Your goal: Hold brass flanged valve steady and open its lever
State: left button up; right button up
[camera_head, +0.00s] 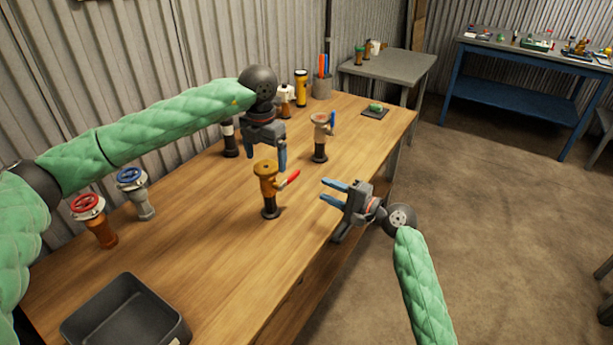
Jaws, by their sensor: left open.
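The brass flanged valve (266,182) stands upright on a dark base on the wooden table, near the middle of the view. Its red lever (289,181) sticks out to the right and slightly up. My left gripper (265,163) is open and points down just above and behind the valve; I cannot tell whether it touches the flange. My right gripper (334,191) is to the right of the valve at the table's front edge. Its two blue fingers are apart and point left towards the lever, with a gap between them and it.
A paler valve with a blue lever (319,138) stands behind to the right. A red-wheel valve (93,219) and a blue-wheel valve (135,192) stand at left. A dark grey bin (124,310) sits front left. A yellow flashlight (301,88) stands at the back. Table between is clear.

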aim_at(267, 178)
pick_arm(q)
jog(key=shift+f, duration=3.8)
jog(key=c, duration=1.4)
pick_arm(e)
jog(key=shift+o, duration=0.4)
pick_arm(q)
jog(key=shift+o, duration=0.2)
pick_arm(e)
jog(key=w+d+r+n+t+h, duration=0.1)
jog(key=w+d+r+t+h, duration=0.15)
jog(key=w+t+h, duration=0.9)
jog(key=w+r+n+t+y, duration=0.2)
jog(key=w+r+n+y, duration=0.5)
jog(key=w+n+y, duration=0.25)
jog(key=s+a+n+g+y, duration=0.25)
jog(key=n+g+y, duration=0.35)
jog(key=n+g, duration=0.65)
jog(key=s+a+n+g+y, duration=0.1)
jog(key=a+n+g+y, duration=0.3)
jog(key=n+g+y, duration=0.85)
jog(key=s+d+f+n+g+h, duration=0.1)
jog(key=s+f+n+g+h, duration=0.1)
jog(key=f+n+g+h, duration=0.45)
jog(key=s+d+f+n+g+h, duration=0.2)
jog(key=f+n+h, duration=0.1)
jog(key=n+h, duration=0.7)
jog(key=shift+m+h, duration=0.5)
jog(key=x, duration=1.2)
